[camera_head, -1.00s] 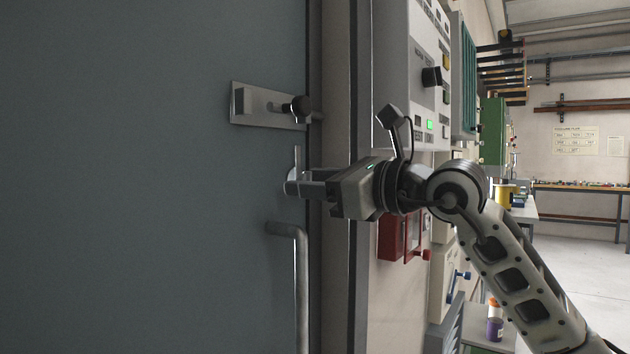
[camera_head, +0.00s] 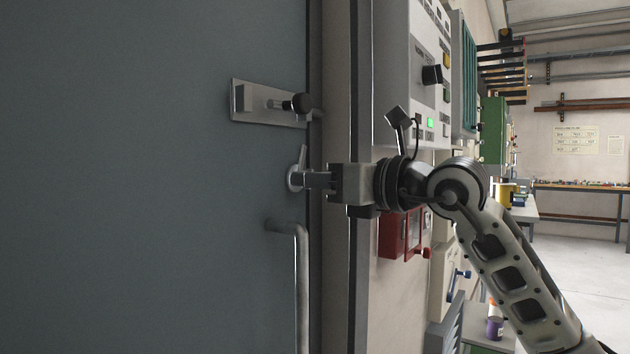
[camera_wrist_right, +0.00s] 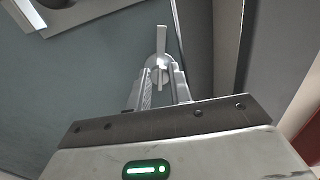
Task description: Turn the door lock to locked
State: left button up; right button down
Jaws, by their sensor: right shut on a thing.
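The door lock (camera_head: 292,181) is a small round metal fitting with a thin turn piece on the grey door (camera_head: 150,200), near its right edge. The turn piece stands nearly upright, its upper end tilted slightly right. My right gripper (camera_head: 308,180) comes in from the right, its fingers closed on the turn piece. In the right wrist view the lock's turn piece (camera_wrist_right: 162,42) sticks out beyond the fingertips of my right gripper (camera_wrist_right: 161,78), which hide part of it. My left gripper is in neither view.
A slide bolt with a black knob (camera_head: 301,103) sits above the lock. A bent pull handle (camera_head: 301,290) is just below. Right of the door frame are a grey control panel (camera_head: 400,60) and a red box (camera_head: 393,236). Open floor lies at far right.

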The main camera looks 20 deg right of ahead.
pick_arm(q)
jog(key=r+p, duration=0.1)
jog(key=p, duration=0.1)
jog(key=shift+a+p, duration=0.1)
jog(key=shift+p, duration=0.3)
pick_arm(e)
jog(key=m, duration=1.4)
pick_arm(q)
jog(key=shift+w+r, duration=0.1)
pick_arm(e)
jog(key=shift+m, duration=0.4)
jog(key=c, duration=1.3)
grip_release()
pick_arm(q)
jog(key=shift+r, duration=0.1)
pick_arm(e)
jog(key=shift+o, duration=0.2)
